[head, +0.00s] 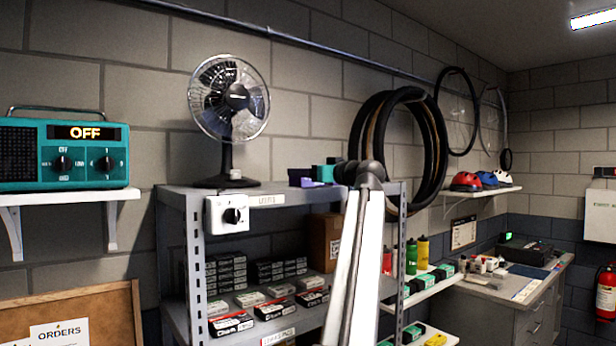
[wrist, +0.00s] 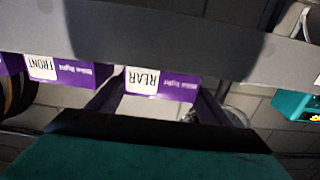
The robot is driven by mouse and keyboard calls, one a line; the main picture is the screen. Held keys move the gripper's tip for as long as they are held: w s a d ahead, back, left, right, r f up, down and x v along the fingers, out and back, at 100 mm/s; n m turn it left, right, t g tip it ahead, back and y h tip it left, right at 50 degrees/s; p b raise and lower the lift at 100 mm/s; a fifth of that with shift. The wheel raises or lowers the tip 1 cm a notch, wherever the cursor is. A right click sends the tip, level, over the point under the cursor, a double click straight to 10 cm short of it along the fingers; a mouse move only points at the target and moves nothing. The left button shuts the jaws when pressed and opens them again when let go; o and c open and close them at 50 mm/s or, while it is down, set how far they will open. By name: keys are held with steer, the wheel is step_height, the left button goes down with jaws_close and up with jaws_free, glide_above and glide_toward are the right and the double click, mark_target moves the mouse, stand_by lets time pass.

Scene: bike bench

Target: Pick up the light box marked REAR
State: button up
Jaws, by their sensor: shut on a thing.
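The light box marked REAR (wrist: 163,83) is a small purple box with a white label, upside down in the wrist view. A matching purple box marked FRONT (wrist: 65,70) lies to its left there. My gripper (wrist: 163,98) is at the REAR box, with one finger at each side, and is shut on it. The box is close to the grey shelf edge (wrist: 150,40); whether it touches the shelf is unclear. In the head view my gripper (head: 324,173) is at the shelf top beside a purple box end (head: 299,177); no marking is readable there.
A fan (head: 229,100) stands on the left of the grey shelf top (head: 180,194), with a white switch box (head: 227,214) on its front. A teal radio (head: 65,154) reading OFF sits on a wall shelf at left. Tyres (head: 432,150) hang close behind my arm.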

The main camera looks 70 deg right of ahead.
steer(key=shift+r, duration=0.1)
steer(key=shift+r+b, duration=0.95)
steer(key=shift+r, duration=0.5)
steer(key=shift+s+r, duration=0.1)
steer(key=shift+r, duration=0.05)
steer(key=w+a+r+b+v, duration=0.1)
steer(key=b+v, duration=0.4)
steer(key=v, duration=1)
steer(key=shift+a+r, duration=0.25)
steer(key=shift+a, duration=0.6)
